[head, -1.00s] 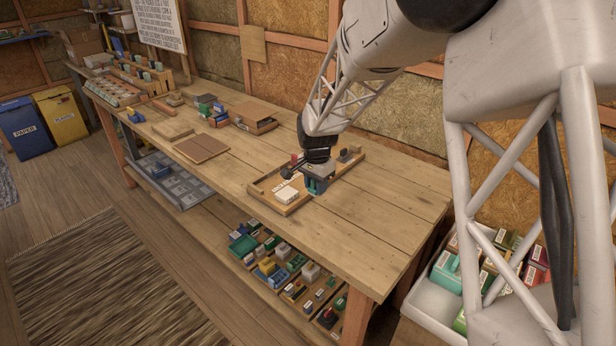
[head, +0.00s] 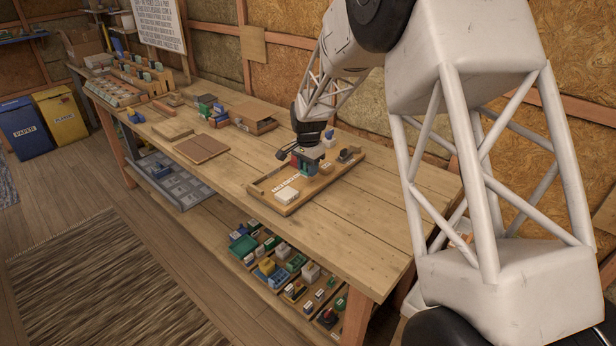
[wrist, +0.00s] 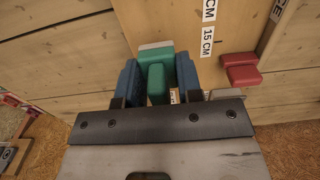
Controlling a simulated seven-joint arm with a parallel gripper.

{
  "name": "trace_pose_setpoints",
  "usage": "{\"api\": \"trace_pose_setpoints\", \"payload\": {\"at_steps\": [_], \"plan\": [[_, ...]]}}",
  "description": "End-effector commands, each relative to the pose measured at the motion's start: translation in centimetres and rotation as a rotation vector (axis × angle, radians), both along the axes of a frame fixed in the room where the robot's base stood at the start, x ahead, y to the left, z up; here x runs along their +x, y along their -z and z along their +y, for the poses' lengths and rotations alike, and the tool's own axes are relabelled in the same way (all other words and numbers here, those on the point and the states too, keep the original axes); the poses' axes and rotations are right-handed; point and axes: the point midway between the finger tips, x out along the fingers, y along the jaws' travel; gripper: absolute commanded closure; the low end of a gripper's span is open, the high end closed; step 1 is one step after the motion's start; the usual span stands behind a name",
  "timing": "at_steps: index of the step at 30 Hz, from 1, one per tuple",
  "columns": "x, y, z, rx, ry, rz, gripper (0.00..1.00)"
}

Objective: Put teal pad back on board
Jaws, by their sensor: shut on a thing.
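A teal-green pad (wrist: 156,82) sits between the two blue fingers of my gripper (wrist: 158,78) in the wrist view. The fingers are shut on it. In the head view my gripper (head: 308,168) points down over the middle of the wooden board (head: 325,186) on the workbench. The board also fills the upper middle of the wrist view (wrist: 190,30), with "CM" labels on it. A grey-white piece lies just beyond the pad there. I cannot tell whether the pad touches the board; its underside is hidden.
A white block (head: 287,195) lies on the board's near-left part. A red block (wrist: 240,70) is right of my gripper in the wrist view. Small dark items stand at the board's right end (head: 348,154). Brown panels (head: 202,148) lie to the left. The bench's front right is clear.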

Motion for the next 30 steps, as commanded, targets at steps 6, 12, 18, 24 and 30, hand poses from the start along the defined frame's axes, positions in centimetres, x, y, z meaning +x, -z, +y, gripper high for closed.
{"api": "trace_pose_setpoints", "payload": {"at_steps": [6, 12, 18, 24, 30], "plan": [[0.0, 0.0, 0.0, 0.001, 0.0, -0.001, 0.89], [0.0, 0.6, 0.0, 0.0, 0.0, 0.0, 0.89], [0.0, 2.5, 0.0, 0.0, 0.0, 0.0, 0.89], [0.0, 3.4, 0.0, 0.001, 0.0, -0.002, 0.89], [0.0, 3.4, 0.0, 0.0, 0.0, -0.001, 0.89]]}}
